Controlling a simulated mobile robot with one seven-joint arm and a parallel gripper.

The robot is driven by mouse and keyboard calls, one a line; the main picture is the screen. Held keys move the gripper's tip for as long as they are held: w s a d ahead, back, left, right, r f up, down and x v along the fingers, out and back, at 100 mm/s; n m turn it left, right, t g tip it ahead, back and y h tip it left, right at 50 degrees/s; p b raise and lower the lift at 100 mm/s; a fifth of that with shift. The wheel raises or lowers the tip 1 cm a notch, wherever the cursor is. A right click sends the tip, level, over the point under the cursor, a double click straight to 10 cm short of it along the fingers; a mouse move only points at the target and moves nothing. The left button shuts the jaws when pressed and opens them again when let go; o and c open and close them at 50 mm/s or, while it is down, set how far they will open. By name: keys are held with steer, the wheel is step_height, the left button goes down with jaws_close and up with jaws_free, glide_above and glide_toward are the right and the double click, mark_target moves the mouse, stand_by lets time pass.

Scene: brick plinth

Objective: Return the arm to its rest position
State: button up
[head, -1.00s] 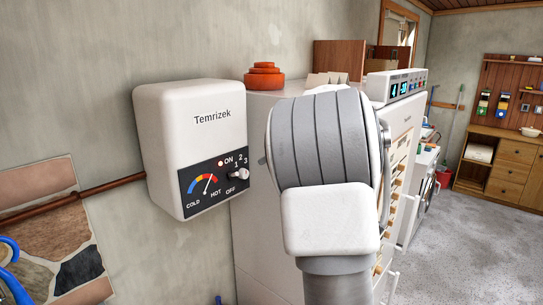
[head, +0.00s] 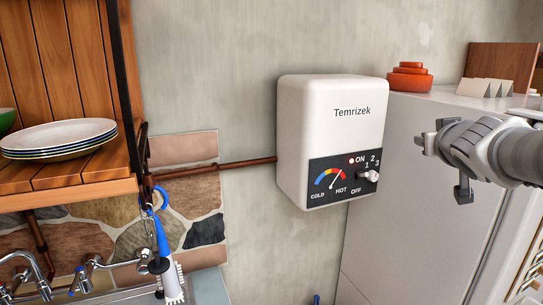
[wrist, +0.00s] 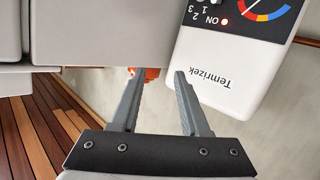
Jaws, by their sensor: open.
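My gripper (head: 446,166) is at the right of the head view, in front of the white cabinet side and to the right of the water heater (head: 330,135). In the wrist view my gripper (wrist: 157,76) has its two grey fingers spread apart with nothing between them. My arm reaches in from the right edge of the head view. The heater is a white wall box marked Temrizek, with a coloured dial, a red light at ON and a knob (head: 369,177). It also shows upside down in the wrist view (wrist: 215,75), apart from the fingers.
The tall white cabinet (head: 395,200) stands right of the heater, with stacked orange bowls (head: 409,76) on top. A wooden shelf (head: 75,185) with plates (head: 60,137) is at the left, above a sink tap (head: 35,275) and a blue-handled brush (head: 163,240).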

steer(key=s+a+f+g+y+b, duration=0.1)
steer(key=s+a+f+g, duration=0.3)
steer(key=s+a+f, duration=0.5)
steer(key=s+a+f+n+g+y+b, duration=0.1)
steer(key=s+a+f+g+y, duration=0.2)
steer(key=s+a+f, duration=0.6)
steer(key=s+f+g, duration=0.2)
steer(key=s+f, duration=0.2)
steer(key=s, duration=0.3)
steer(key=shift+s+a+y, duration=0.15)
steer(key=shift+s+y, duration=0.15)
